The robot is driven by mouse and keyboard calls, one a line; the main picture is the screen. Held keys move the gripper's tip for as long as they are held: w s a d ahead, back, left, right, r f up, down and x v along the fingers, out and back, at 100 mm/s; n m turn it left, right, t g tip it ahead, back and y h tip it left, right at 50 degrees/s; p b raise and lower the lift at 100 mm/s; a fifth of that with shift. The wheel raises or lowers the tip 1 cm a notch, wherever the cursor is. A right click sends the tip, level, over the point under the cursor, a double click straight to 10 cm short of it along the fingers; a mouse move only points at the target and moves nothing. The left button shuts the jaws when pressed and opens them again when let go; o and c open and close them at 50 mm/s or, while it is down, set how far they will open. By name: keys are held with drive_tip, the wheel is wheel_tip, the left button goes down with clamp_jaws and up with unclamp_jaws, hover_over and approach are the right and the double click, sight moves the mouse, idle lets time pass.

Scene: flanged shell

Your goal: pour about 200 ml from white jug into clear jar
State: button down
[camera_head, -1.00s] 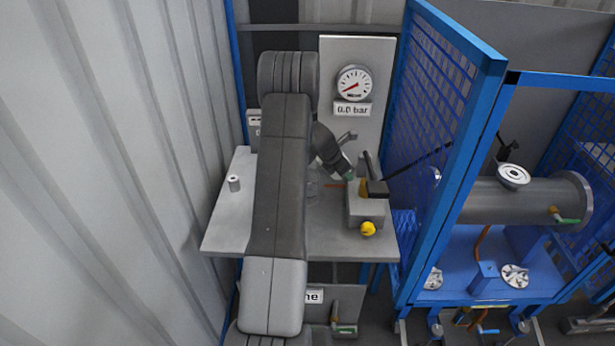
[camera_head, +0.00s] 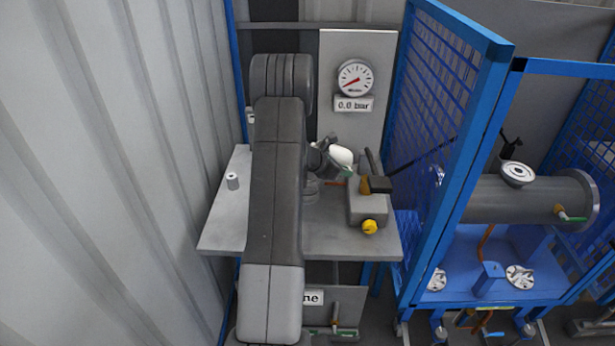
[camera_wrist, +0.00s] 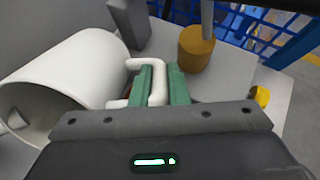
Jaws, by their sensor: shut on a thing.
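The white jug (camera_wrist: 75,80) fills the left of the wrist view, its open mouth facing lower left. My gripper (camera_wrist: 162,84) is shut on its handle (camera_wrist: 131,66) with green fingers. In the head view the jug (camera_head: 341,156) shows as a small white shape above the bench, beside my arm, and looks tilted. No liquid stream can be made out.
A grey block with a yellow knob (camera_head: 369,227) stands close right of the jug on the grey bench (camera_head: 222,232). A small grey cylinder (camera_head: 232,181) stands at the left. A gauge panel (camera_head: 355,78) rises behind, and a blue mesh cage (camera_head: 430,95) is at the right.

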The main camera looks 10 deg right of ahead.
drive_tip(key=shift+r+h+b, duration=0.25)
drive_tip(key=shift+h+b, duration=0.15)
drive_tip(key=shift+b, duration=0.05)
drive_tip(key=shift+s+a, duration=0.15)
drive_tip(key=shift+a, duration=0.2)
drive_tip(key=shift+a+r+h+b, duration=0.1)
drive_tip(key=shift+r+h+b, duration=0.1)
drive_tip(key=shift+h+b, duration=0.35)
drive_tip(key=shift+t+b, duration=0.3)
drive_tip(key=shift+b, duration=0.3)
drive_tip(key=shift+f+h+b, duration=0.3)
drive_tip(key=shift+h+b, duration=0.45)
drive_tip(key=shift+b, duration=0.35)
idle(0.9)
drive_tip(key=shift+a+r+t+h+b, duration=0.35)
drive_tip(key=shift+a+h+b, duration=0.15)
drive_tip(key=shift+b, duration=0.75)
